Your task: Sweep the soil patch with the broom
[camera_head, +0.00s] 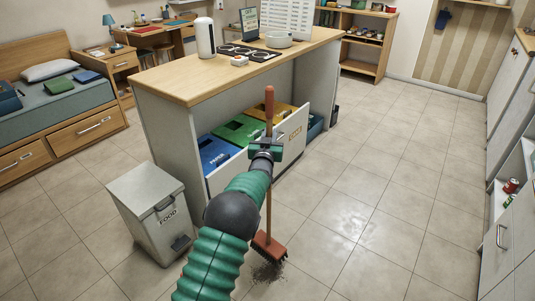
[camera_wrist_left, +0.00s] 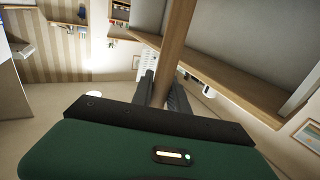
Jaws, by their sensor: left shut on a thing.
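The broom has a long reddish-brown handle (camera_head: 269,105) and a red-brown head (camera_head: 269,246) with dark bristles. It stands nearly upright on the tiled floor. My left gripper (camera_head: 267,148) is shut around the handle at its upper middle. The handle also shows in the left wrist view (camera_wrist_left: 175,50), running up from between the fingers (camera_wrist_left: 162,92). The dark soil patch (camera_head: 267,272) lies on the tiles at the bristles, partly covered by the broom head. My right gripper is not in view.
A grey FOOD bin (camera_head: 150,215) stands left of my left arm. The wooden-topped counter (camera_head: 185,85) is behind the broom, with an open drawer (camera_head: 290,138) holding blue, green and yellow bins. Floor to the right (camera_head: 380,215) is clear up to the cabinets (camera_head: 505,230).

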